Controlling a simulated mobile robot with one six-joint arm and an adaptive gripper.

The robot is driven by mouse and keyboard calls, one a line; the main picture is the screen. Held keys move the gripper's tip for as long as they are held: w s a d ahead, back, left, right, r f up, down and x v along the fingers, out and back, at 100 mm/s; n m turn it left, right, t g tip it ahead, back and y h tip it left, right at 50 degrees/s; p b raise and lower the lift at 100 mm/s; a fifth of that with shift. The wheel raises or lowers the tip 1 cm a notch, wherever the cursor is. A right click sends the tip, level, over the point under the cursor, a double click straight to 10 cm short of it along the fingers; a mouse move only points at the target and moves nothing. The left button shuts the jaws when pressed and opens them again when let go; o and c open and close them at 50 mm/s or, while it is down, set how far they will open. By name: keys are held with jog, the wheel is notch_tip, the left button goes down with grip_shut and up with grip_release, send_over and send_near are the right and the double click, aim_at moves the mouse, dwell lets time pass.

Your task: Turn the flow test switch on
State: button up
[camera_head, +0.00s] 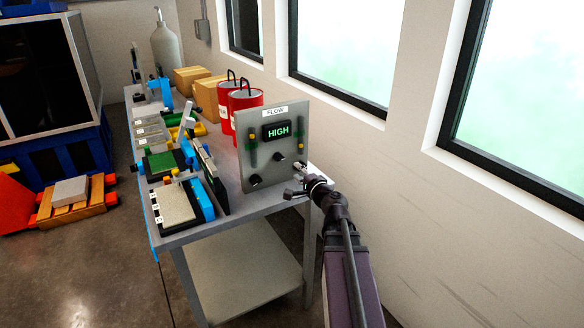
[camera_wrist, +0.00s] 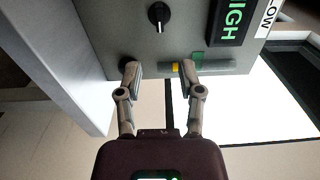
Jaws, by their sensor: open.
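The grey flow panel (camera_head: 262,170) stands upright at the near end of the bench, with a lit green "HIGH" display (camera_head: 277,130). It carries a black knob at lower left (camera_head: 255,181) and another near the middle (camera_head: 279,157), which also shows in the wrist view (camera_wrist: 158,14). My gripper (camera_head: 301,176) is at the panel's lower right. In the wrist view its fingers (camera_wrist: 159,70) are apart and empty, in front of the panel. The left finger overlaps a dark round control (camera_wrist: 128,62); I cannot tell whether they touch. No label identifies the test switch.
A vertical gauge with a yellow marker (camera_wrist: 175,67) is close to the right finger. Red canisters (camera_head: 243,100) and cardboard boxes (camera_head: 206,98) stand behind the panel. Trays and tools crowd the bench's left side. The wall and windows are close on the right.

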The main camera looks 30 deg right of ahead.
jog(key=shift+s, duration=0.95)
jog(key=s+a+f+n+g+y, duration=0.1)
jog(key=a+f+n+g+y, duration=0.3)
jog(key=a, duration=0.5)
jog(key=a+f+n+g+y, duration=0.25)
jog(key=a+f+n, duration=0.3)
jog(key=a, duration=0.35)
jog(key=s+a+f+n+g+h, duration=0.7)
jog(key=s+f+n+g, duration=0.15)
jog(key=s+g, duration=0.35)
notch_tip(320, 180, up, 14)
jog(key=s+p, duration=0.1)
jog(key=p, duration=1.3)
jog(key=shift+f, duration=0.25)
